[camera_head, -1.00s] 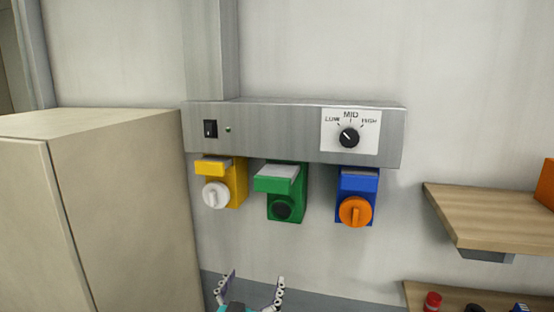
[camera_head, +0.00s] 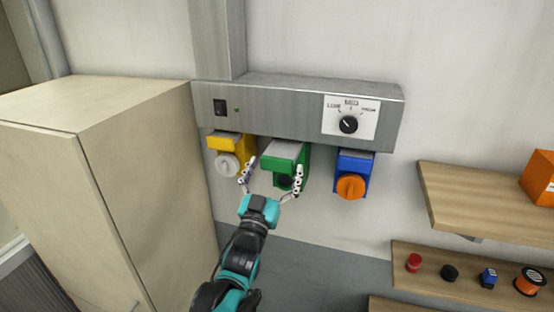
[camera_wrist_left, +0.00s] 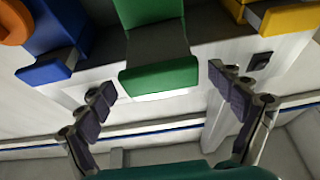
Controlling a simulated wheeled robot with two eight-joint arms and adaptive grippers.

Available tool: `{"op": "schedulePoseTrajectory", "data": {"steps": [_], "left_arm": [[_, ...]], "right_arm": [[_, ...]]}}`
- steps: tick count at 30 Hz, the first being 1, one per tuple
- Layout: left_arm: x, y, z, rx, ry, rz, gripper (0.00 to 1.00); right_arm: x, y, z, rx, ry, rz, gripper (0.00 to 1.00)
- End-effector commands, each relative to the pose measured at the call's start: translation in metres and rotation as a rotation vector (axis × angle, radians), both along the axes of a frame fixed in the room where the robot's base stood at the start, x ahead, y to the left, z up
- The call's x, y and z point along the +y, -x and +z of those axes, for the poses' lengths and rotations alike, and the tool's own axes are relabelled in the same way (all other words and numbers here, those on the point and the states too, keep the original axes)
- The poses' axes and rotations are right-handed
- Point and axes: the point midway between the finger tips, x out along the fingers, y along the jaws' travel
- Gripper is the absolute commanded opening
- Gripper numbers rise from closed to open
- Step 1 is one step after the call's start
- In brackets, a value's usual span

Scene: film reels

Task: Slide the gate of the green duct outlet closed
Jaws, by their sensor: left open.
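The green duct outlet (camera_head: 304,156) hangs in the middle under a grey metal box. Its gate (camera_head: 270,163) is a grey plate with a green front lip, sticking out toward me above a dark round opening. The gate also shows large in the left wrist view (camera_wrist_left: 160,77). My left gripper (camera_head: 274,168) is open and empty, just in front of the outlet. Its fingers are spread to either side of the green lip, and in the left wrist view they appear apart from it. My right gripper is in neither view.
A yellow outlet with a white cap (camera_head: 228,164) is close on the left; a blue outlet with an orange cap (camera_head: 351,187) is on the right. A tall cabinet (camera_head: 150,170) stands left. Wooden shelves (camera_head: 490,205) with small objects are at the right.

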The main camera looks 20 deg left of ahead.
Motion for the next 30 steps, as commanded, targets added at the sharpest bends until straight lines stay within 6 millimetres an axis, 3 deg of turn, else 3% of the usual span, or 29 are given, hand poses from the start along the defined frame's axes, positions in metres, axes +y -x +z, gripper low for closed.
{"op": "schedulePoseTrajectory", "data": {"steps": [4,12,14,21,25,30], "left_arm": [[0.0,-0.011,0.005,0.0,0.0,0.0,0.93],[-0.001,-0.012,0.005,0.001,0.0,0.0,0.93],[0.0,-0.012,0.005,0.001,0.0,0.0,0.8],[0.0,-0.012,0.005,0.0,0.0,0.0,0.2],[-0.001,-0.021,0.003,0.0,0.0,0.0,0.2],[-0.002,-0.056,0.002,-0.002,0.0,0.0,0.2]], "right_arm": [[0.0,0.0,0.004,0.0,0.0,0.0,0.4],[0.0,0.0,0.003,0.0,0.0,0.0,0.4],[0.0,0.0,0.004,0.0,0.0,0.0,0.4],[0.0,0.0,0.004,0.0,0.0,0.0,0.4],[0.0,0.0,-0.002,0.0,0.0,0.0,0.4],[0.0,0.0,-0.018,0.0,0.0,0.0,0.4]]}}
